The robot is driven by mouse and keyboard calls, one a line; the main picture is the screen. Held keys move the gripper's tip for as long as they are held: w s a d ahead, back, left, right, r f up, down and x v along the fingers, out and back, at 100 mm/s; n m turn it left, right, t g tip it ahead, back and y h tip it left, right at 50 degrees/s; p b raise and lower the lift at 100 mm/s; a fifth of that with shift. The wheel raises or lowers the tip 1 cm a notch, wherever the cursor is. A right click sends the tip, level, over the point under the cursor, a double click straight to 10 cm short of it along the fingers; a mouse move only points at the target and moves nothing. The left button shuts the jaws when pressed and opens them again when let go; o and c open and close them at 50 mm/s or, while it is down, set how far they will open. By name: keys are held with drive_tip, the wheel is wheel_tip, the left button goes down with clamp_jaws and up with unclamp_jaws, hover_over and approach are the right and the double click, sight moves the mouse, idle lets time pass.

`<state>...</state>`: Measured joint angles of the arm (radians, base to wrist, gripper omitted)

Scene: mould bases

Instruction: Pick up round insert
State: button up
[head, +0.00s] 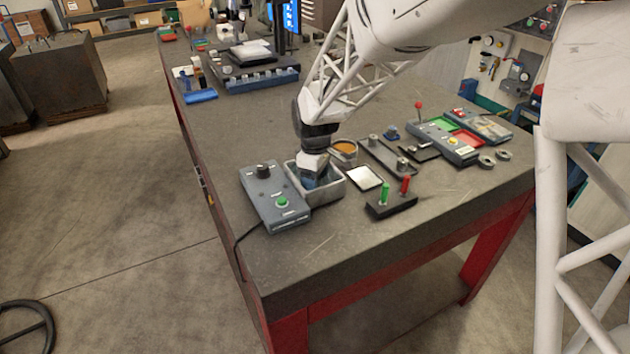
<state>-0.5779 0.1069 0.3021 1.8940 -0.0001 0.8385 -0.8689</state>
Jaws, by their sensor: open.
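My gripper (312,167) points down at the open-topped grey bin (331,191) near the front of the workbench. Its fingertips are at or just inside the bin opening and are too small to make out clearly; it is open. The bin's inside looks dark blue-green, and my gripper hides part of it. I cannot make out a round insert in the bin. Two small grey rings (487,162) lie on the bench at the right, well apart from my gripper; I cannot tell whether either is the round insert.
A grey control box (273,199) with a green button stands left of the bin. Right of it are a round container (344,152) with orange contents, a white-topped tray (364,178) and a black base (391,204) with green and red pegs. The bench's front corner is clear.

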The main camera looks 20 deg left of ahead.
drive_tip(key=c, duration=1.1)
drive_tip(key=shift+r, duration=0.15)
wheel_tip(320, 180, up, 10)
drive_tip(key=shift+f, duration=0.15)
idle(0.7)
drive_tip(key=w+d, duration=0.1)
drive_tip(key=w, duration=0.4)
drive_tip(key=w+d+f, duration=0.1)
drive_tip(key=w, duration=0.4)
drive_tip(key=w+d, duration=0.2)
drive_tip(key=w, duration=0.4)
drive_tip(key=shift+f, duration=0.15)
